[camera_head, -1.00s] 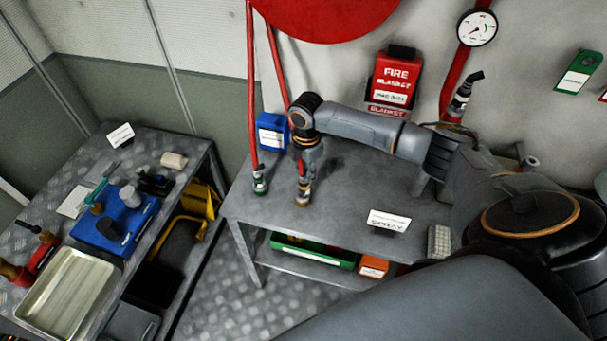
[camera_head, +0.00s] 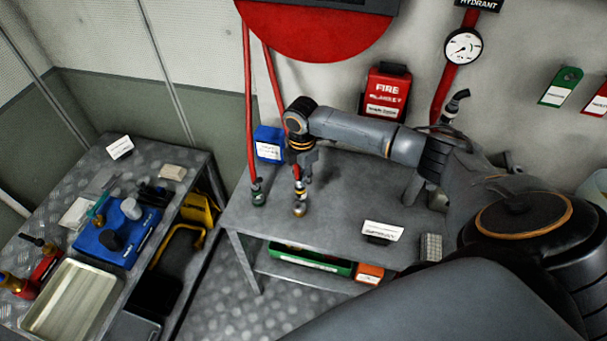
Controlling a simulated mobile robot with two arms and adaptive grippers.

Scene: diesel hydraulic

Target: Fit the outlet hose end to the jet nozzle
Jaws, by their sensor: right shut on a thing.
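Two red hoses hang from the red reel (camera_head: 315,30) to the grey bench. One hose end (camera_head: 299,206), with a yellow band and metal coupling, is in my right gripper (camera_head: 300,178). The gripper points down and is shut on it, its fingers partly hiding the hose. The other hose end (camera_head: 258,194), with a green band, hangs to its left. Whether either end touches the bench top is unclear. A red and brass fitting (camera_head: 20,284) lies at the far left on the side table; I cannot tell if it is the jet nozzle. My left gripper is out of view.
The grey bench (camera_head: 340,205) is mostly clear, with a white label card (camera_head: 383,231). A blue box (camera_head: 268,144) is behind the gripper. The side table (camera_head: 60,185) holds a metal tray (camera_head: 72,298) and a blue caddy (camera_head: 118,235).

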